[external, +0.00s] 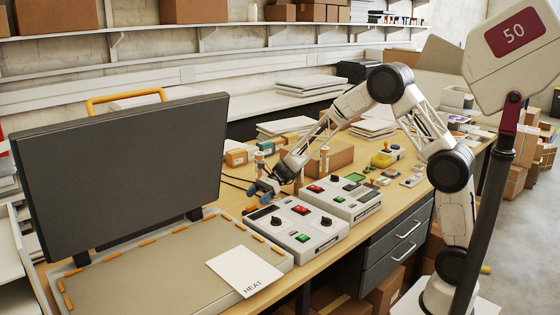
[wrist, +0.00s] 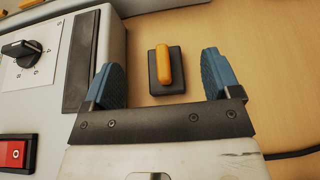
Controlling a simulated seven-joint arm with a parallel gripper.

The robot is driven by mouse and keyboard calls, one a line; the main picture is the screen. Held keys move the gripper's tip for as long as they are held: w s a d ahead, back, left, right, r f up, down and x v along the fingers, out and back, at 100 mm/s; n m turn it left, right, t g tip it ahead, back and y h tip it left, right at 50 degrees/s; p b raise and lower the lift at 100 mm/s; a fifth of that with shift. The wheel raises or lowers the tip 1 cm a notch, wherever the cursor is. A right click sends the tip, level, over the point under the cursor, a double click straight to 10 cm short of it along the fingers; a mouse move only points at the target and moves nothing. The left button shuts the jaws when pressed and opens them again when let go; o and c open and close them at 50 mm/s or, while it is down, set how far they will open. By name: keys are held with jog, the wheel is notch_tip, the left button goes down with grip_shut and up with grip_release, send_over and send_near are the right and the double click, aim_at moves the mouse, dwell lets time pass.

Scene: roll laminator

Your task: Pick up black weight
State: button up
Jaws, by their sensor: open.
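The black weight (wrist: 155,84) is a small dark block with an upright orange handle (wrist: 164,62). It sits on the wooden table in the wrist view, between and a little beyond my two blue fingers. My gripper (wrist: 162,80) is open, with a finger on each side of the weight and a gap to it on both sides. The left finger is close to the grey control box. In the external view my gripper (external: 262,189) is low over the table, behind the front control box. I cannot make out the weight clearly there.
The grey control box (wrist: 40,105) with a dial and red switch stands close left of my gripper; it also shows in the external view (external: 300,228). A second box (external: 342,198) stands beside it. The table right of the weight is clear (wrist: 275,60), with a black cable lower right.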

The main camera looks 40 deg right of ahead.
aim_at(253, 210)
jog(key=shift+f, duration=0.1)
jog(key=shift+f, duration=0.3)
notch_tip(253, 210, down, 3)
jog(key=shift+r, duration=0.1)
jog(key=shift+a+f, duration=0.2)
jog(key=shift+a, duration=0.4)
jog(key=shift+x, duration=0.85)
jog(key=shift+c, duration=0.5)
jog(key=shift+r, duration=0.1)
jog(key=c, duration=1.3)
jog(key=shift+o, duration=0.2)
jog(key=shift+r, duration=5)
